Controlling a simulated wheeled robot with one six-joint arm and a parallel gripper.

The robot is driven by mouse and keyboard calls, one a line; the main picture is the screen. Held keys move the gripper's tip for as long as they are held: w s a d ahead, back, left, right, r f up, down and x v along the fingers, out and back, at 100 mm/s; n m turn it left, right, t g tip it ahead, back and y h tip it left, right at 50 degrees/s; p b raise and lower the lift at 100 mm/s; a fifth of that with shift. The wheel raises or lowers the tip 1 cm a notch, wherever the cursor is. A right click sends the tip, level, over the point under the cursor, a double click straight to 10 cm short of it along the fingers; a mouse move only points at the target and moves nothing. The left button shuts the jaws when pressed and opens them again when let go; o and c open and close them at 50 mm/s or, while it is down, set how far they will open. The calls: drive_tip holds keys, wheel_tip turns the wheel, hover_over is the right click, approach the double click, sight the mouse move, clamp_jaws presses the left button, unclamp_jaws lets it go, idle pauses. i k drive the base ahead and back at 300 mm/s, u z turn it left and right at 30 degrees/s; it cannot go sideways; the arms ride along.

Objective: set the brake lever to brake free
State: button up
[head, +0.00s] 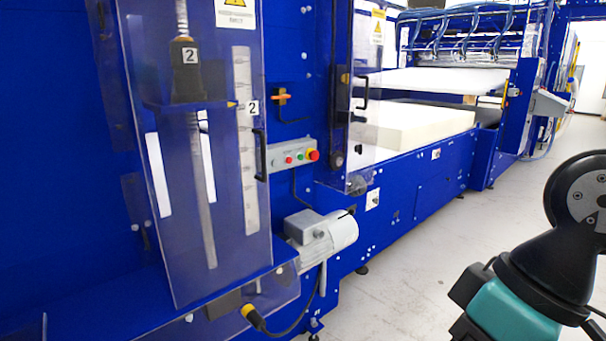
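I cannot tell for sure which part is the brake lever. A small orange handle (284,97) lies roughly level on a dark mount on the blue machine frame, above the button box. A grey motor (325,236) sits low on the machine, with a small thin dark part (347,213) at its upper right end. No brake free marking is readable. My arm, black and teal, shows at the lower right, well apart from the machine. My gripper's fingers are not visible.
A clear guard (222,130) with a black handle (260,154) covers a spindle and scale at left. A white foam block (412,128) lies on the machine behind. The grey floor (425,255) at right is clear.

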sight(351, 211)
drive_tip(key=k, duration=0.65)
drive_tip(key=z, duration=0.35)
drive_tip(key=i, duration=1.45)
drive_tip(key=u, duration=0.5)
